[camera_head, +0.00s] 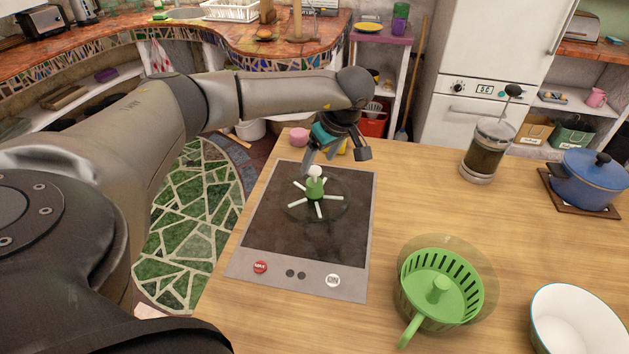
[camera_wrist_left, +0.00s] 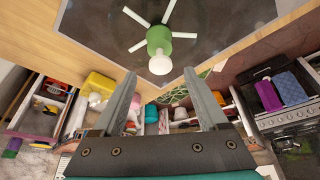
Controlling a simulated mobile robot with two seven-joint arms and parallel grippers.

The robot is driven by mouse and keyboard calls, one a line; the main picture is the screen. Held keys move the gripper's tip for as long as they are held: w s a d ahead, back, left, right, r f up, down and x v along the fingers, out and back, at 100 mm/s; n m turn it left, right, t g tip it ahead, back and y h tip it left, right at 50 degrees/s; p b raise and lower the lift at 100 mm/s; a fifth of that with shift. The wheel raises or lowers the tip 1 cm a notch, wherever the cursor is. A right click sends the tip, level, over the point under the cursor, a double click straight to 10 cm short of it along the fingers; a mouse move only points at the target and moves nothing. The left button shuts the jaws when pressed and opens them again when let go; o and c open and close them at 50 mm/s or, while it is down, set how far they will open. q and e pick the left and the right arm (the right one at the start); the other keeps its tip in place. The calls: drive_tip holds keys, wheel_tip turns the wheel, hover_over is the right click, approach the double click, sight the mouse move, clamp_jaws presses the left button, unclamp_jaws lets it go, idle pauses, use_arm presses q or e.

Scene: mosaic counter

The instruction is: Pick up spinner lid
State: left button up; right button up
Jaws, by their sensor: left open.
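The spinner lid (camera_head: 317,189) lies on the black cooktop (camera_head: 270,232). It is a clear disc with white spokes and a green knob topped by a white ball. My left gripper (camera_head: 335,160) is open and empty, just behind and above the knob. In the left wrist view the knob (camera_wrist_left: 159,44) shows beyond the gap between the open fingers (camera_wrist_left: 160,80), not between them. The green spinner basket (camera_head: 440,288), in a clear bowl, stands on the wooden counter at front right. My right gripper is not in view.
A white bowl (camera_head: 575,325) stands at the lower right. A French press (camera_head: 486,152) and a blue pot (camera_head: 590,178) stand at the back right. A pink item (camera_head: 299,136) sits behind the cooktop. The counter between cooktop and French press is clear.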

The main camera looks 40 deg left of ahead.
sight(315, 168)
use_arm(q)
drive_tip(key=x, duration=0.3)
drive_tip(key=shift+f, duration=0.15)
drive_tip(key=shift+c, duration=0.2)
clamp_jaws()
idle(1.1)
